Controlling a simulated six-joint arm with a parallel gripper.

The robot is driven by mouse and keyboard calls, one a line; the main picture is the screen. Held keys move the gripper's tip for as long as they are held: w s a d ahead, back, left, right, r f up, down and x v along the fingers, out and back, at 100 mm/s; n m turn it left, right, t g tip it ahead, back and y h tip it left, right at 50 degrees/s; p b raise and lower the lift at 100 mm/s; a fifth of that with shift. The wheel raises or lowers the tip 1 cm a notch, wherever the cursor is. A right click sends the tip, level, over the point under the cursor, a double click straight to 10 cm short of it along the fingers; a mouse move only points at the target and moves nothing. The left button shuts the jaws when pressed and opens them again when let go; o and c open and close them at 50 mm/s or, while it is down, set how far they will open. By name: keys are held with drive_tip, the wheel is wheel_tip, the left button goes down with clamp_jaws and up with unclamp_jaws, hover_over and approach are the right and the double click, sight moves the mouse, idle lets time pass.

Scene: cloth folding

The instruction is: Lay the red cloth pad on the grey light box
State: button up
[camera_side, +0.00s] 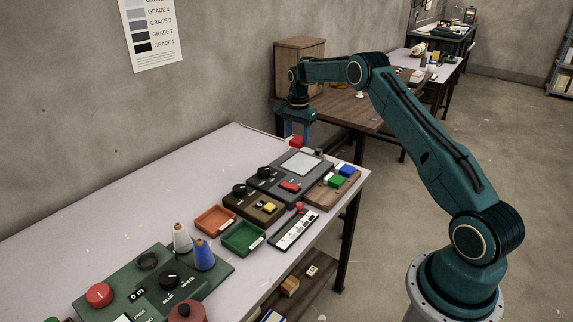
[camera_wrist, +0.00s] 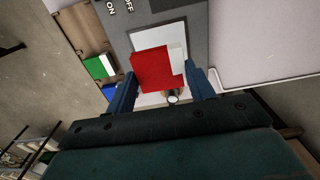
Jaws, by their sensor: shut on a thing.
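The red cloth pad (camera_side: 297,141) is in my gripper (camera_side: 297,134), held up near the far end of the grey light box (camera_side: 262,185). In the wrist view the red pad (camera_wrist: 152,68) sits between the two blue fingers of my gripper (camera_wrist: 161,76), which are shut on it. The light box's pale panel (camera_side: 302,163) is bare in the side view. In the wrist view the pad overlaps part of the panel (camera_wrist: 158,38). The exact gap between pad and panel cannot be told. A small white piece (camera_wrist: 176,58) shows beside the pad.
A wooden board with a green block (camera_side: 334,181) and a blue block (camera_side: 347,170) lies right of the light box. The table's far left is clear.

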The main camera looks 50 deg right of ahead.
sight(298, 139)
drive_tip(key=shift+f, duration=2.35)
drive_tip(key=shift+f, duration=0.1)
drive_tip(key=shift+f, duration=2.05)
drive_tip(key=shift+f, duration=0.15)
drive_tip(key=o, duration=0.9)
drive_tip(key=shift+o, duration=0.2)
wheel_tip(298, 139, up, 12)
drive_tip(key=shift+r, duration=0.15)
